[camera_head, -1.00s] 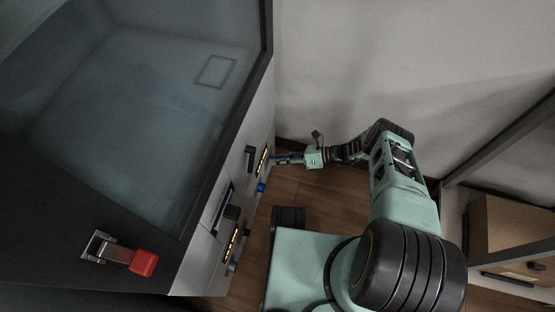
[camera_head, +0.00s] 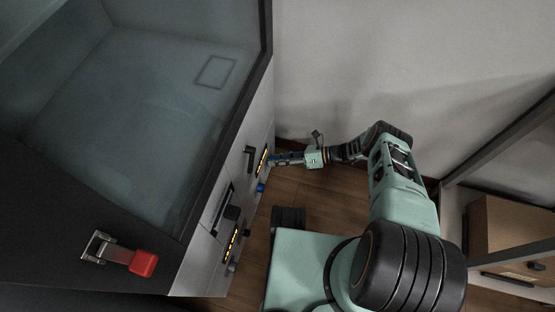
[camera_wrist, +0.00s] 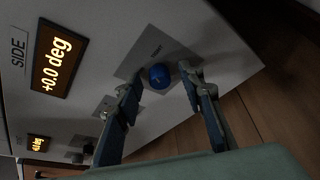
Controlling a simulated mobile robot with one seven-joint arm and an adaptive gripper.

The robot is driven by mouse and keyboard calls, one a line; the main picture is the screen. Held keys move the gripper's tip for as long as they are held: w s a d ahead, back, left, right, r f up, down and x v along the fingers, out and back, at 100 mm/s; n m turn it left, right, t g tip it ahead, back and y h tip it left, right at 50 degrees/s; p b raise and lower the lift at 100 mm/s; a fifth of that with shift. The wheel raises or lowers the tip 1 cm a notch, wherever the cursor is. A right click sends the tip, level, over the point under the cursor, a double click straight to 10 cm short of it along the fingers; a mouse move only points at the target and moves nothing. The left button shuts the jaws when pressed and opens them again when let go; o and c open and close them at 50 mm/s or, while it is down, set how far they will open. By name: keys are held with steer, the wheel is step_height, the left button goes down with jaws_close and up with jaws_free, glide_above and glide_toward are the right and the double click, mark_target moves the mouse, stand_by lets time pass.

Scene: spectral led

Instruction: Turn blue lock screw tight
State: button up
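The blue lock screw (camera_wrist: 159,76) is a round blue knob on a grey plate on the panel in the wrist view. My gripper (camera_wrist: 159,82) is open, with one fingertip on each side of the screw. A gap shows between the left fingertip and the screw; the right fingertip looks closer, and I cannot tell whether it touches. In the head view, my gripper (camera_head: 272,160) is at the panel near the upper display. A blue knob (camera_head: 261,188) shows just below it there; I cannot tell whether it is the same screw.
A lit display (camera_wrist: 61,62) reads "+0.0 deg" beside the label "SIDE". A grey knob (camera_wrist: 105,105) sits left of my left finger. In the head view, a black handle (camera_head: 249,157) and a lower display (camera_head: 232,242) are on the panel. Wooden floor (camera_head: 335,215) lies to the right.

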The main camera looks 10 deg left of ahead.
steer(key=v, duration=1.2)
steer(key=s+a+f+n+t, duration=0.1)
steer(key=a+n+t, duration=0.1)
steer(key=a, duration=0.3)
steer(key=s+a+f+n+t+h, duration=0.1)
steer(key=a+f+n+t, duration=0.1)
steer(key=a+n, duration=0.2)
steer(key=shift+a, duration=1.1)
jaws_close()
